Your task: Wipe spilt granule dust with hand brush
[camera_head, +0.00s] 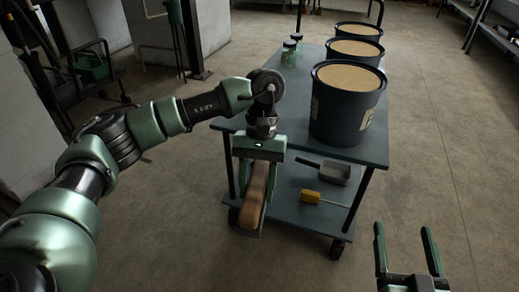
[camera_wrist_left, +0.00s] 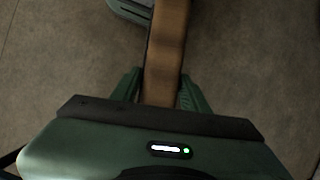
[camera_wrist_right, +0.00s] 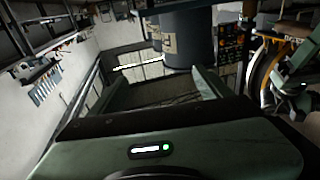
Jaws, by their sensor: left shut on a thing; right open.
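My left gripper (camera_head: 257,185) is shut on a long wooden handle, the hand brush (camera_head: 253,200), in front of the cart's near left corner. The brush handle also runs up between the fingers in the left wrist view (camera_wrist_left: 166,50). Its bristles cannot be made out. My right gripper (camera_head: 403,229) is open and empty at the lower right of the head view, over the floor. Its spread fingers also show in the right wrist view (camera_wrist_right: 150,78). I cannot make out any spilt granule dust.
A blue-grey cart (camera_head: 300,141) carries several dark buckets (camera_head: 347,112) of tan granules and green-tinted jars (camera_head: 289,54). Its lower shelf holds a grey scoop (camera_head: 333,172) and a yellow object (camera_head: 311,196). A green container (camera_head: 92,68) stands at the left. The floor at right is clear.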

